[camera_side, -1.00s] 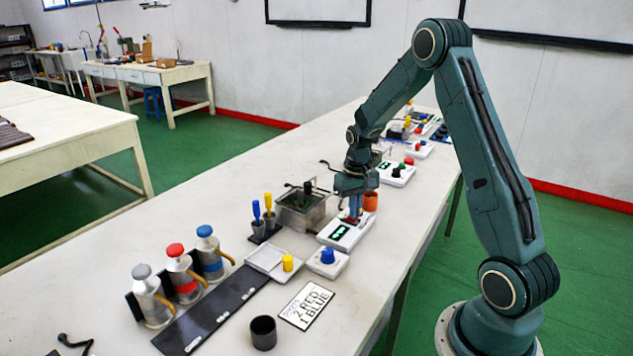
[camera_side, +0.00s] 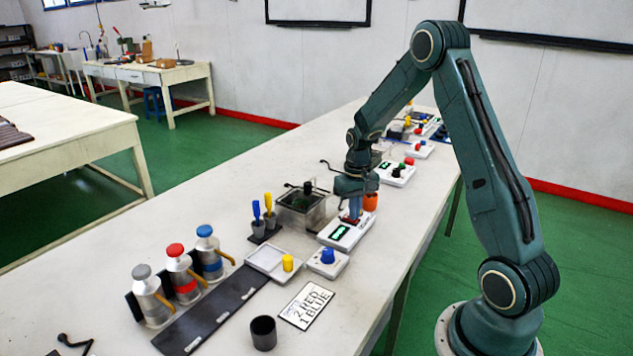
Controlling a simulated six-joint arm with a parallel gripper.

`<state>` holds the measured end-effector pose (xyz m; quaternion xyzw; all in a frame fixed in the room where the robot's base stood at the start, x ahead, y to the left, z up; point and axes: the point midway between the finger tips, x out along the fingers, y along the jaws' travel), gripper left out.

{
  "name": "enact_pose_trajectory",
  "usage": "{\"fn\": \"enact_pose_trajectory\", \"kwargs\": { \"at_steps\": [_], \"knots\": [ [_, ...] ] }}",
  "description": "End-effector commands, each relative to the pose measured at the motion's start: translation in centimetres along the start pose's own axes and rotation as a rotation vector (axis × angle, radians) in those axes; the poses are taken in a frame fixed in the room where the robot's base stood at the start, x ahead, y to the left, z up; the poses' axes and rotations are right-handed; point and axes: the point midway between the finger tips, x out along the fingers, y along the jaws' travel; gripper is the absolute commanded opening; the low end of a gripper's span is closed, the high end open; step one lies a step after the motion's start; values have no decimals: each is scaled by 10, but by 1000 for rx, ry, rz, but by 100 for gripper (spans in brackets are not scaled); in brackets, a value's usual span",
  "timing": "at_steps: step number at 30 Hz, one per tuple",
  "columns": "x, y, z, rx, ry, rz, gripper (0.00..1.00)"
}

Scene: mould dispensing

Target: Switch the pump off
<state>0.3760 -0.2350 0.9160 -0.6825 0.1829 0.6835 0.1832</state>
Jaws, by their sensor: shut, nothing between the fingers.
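My gripper (camera_side: 353,213) points down, shut and empty, over the far part of a white device with a green display (camera_side: 345,234). The fingertips are very close to its top, by a small red patch; I cannot tell whether they touch. Which device is the pump is not clear from this view. A white box with a blue knob (camera_side: 327,258) stands nearer the camera. A white box with a black knob and red and green buttons (camera_side: 397,175) stands beyond my gripper.
An orange cup (camera_side: 370,201) is close behind my gripper. A clear tank (camera_side: 302,212) stands to the left. Three capped bottles (camera_side: 182,274), a dark strip (camera_side: 212,312), a written card (camera_side: 306,305) and a dark cup (camera_side: 263,333) are nearer.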

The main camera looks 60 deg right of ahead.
Motion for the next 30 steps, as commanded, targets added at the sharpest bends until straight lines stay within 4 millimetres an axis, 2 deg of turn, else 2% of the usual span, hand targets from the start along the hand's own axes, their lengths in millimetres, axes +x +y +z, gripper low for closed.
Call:
{"fn": "enact_pose_trajectory", "kwargs": {
  "at_steps": [30],
  "knots": [
    [-58,0,-1,0,3,0,0]
  ]
}}
